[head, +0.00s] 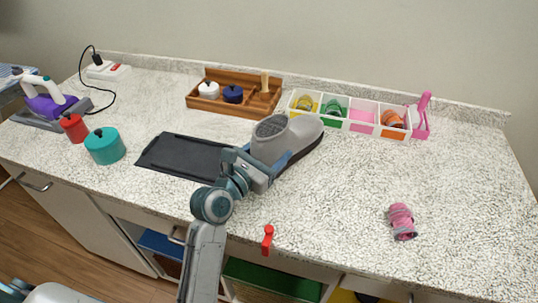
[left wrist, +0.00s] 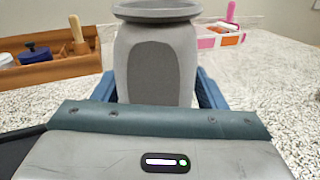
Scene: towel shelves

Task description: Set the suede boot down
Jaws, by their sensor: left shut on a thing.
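The grey suede boot (head: 294,136) is over the counter right of the black boot tray (head: 165,153), its dark ribbed opening facing up and left. My left gripper (head: 292,158) is shut on it, with a blue finger along its near side. In the left wrist view the boot (left wrist: 158,65) stands between the two blue fingers of the gripper (left wrist: 158,92). Its lower part is hidden by the gripper body, so I cannot tell whether it touches the counter. My right gripper is not in view.
Behind the boot are a wooden caddy (head: 208,106) and a white divided bin (head: 347,128) with coloured items. A pink rolled item (head: 402,221) lies at the front right. A teal pot (head: 104,146) and red jar (head: 73,128) stand left. The counter's right side is mostly clear.

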